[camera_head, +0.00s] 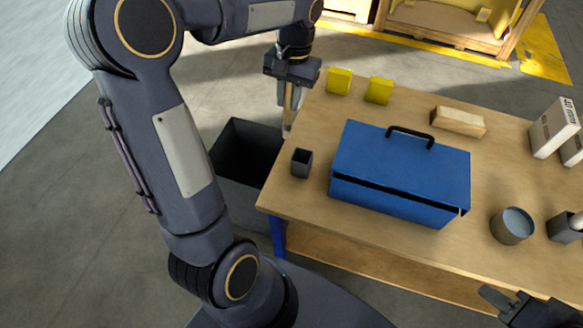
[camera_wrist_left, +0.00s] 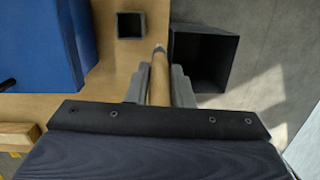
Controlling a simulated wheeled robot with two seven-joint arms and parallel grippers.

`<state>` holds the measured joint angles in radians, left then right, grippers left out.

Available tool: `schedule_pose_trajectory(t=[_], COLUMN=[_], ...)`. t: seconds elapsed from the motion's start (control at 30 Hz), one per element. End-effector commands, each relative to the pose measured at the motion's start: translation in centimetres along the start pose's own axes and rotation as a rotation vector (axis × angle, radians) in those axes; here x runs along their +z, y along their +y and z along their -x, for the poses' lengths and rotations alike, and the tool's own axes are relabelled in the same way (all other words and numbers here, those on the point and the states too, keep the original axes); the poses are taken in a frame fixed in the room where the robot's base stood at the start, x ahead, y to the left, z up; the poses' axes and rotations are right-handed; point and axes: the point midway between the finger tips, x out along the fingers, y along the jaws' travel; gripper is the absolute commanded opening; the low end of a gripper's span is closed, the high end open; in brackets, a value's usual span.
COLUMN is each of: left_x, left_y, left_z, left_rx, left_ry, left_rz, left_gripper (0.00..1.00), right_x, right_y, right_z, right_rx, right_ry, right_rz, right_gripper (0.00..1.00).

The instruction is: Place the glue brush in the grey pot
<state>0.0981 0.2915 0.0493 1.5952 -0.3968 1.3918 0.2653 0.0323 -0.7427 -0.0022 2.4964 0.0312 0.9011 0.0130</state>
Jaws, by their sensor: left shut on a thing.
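My left gripper (camera_head: 291,92) is shut on the glue brush (camera_head: 289,122), which has a pale wooden handle and hangs down beyond the fingertips. They are at the left edge of the table, above the gap by the dark bin. The left wrist view also shows the brush (camera_wrist_left: 159,72) between the fingers of my left gripper (camera_wrist_left: 159,85). The small grey pot (camera_head: 301,163) stands empty on the table near its left edge. In the left wrist view the pot (camera_wrist_left: 131,25) is ahead and left of the brush tip, apart from it. My right gripper (camera_head: 507,302) shows partly at the lower right.
A blue toolbox (camera_head: 400,165) stands right of the pot. Yellow blocks (camera_head: 340,81) and a wooden block (camera_head: 458,122) lie behind. A dark bin (camera_head: 240,190) stands on the floor left of the table. A round tin (camera_head: 512,226) and white boxes (camera_head: 553,127) are at right.

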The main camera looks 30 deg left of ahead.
Motion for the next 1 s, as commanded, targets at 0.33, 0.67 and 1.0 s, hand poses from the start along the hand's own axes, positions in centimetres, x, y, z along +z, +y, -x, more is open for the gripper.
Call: schedule_pose_trajectory(t=[0.33, 0.67, 1.0], left_x=[3.5, 3.1, 2.6], left_y=[5.0, 5.5, 5.6], left_z=[1.5, -3.6, -7.5], left_rx=[0.078, 0.081, 0.081], left_ry=[-0.001, -0.006, -0.004], left_rz=[0.200, 0.213, 0.212], left_gripper=[0.00, 0.00, 0.00], right_x=[0.3, 0.1, -0.1], right_y=[0.3, 0.1, -0.1], right_z=[-0.6, -0.2, 0.1], right_rx=[0.000, 0.000, 0.000], right_ry=[0.000, 0.000, 0.000], right_rz=[0.000, 0.000, 0.000], right_gripper=[0.36, 0.36, 0.36])
